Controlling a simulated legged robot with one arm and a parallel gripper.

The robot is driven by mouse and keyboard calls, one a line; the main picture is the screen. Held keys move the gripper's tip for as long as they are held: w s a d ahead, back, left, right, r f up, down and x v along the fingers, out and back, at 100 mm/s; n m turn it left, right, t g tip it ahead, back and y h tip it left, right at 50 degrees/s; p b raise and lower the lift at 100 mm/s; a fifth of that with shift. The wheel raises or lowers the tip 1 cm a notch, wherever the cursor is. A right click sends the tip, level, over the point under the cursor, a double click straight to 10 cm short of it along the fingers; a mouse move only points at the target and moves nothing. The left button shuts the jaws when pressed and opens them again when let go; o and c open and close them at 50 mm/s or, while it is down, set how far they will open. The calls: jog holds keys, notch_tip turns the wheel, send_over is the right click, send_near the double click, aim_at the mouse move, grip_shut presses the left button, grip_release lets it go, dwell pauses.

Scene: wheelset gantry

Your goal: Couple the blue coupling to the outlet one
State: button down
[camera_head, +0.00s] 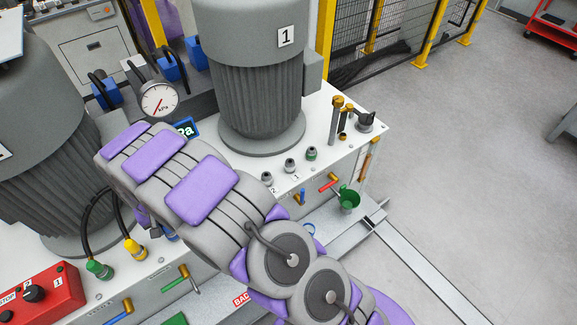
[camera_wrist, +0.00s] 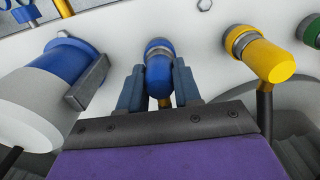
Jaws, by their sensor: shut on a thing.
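The blue coupling (camera_wrist: 158,66) is between the two fingers of my gripper (camera_wrist: 158,80) in the wrist view, with a dark hose below it. Its far end is at the white panel; I cannot tell whether it is seated on a fitting there. In the head view my arm hides most of the gripper, and a bit of blue (camera_head: 169,233) shows beside it. The grey outlet one (camera_head: 290,165) stands on the white deck by a "1" label, apart from my gripper. Nothing is seen attached to it.
Yellow (camera_head: 135,250) and green (camera_head: 99,269) couplings with black hoses are beside my gripper. The yellow one (camera_wrist: 262,58) is close on the right in the wrist view. A blue-and-white cylinder (camera_wrist: 45,90) is close on the left. A big grey motor (camera_head: 255,85) stands behind the outlets.

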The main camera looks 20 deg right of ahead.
jog(key=shift+r, duration=0.15)
jog(key=shift+r+p, duration=1.25)
jog(key=shift+r, duration=1.65)
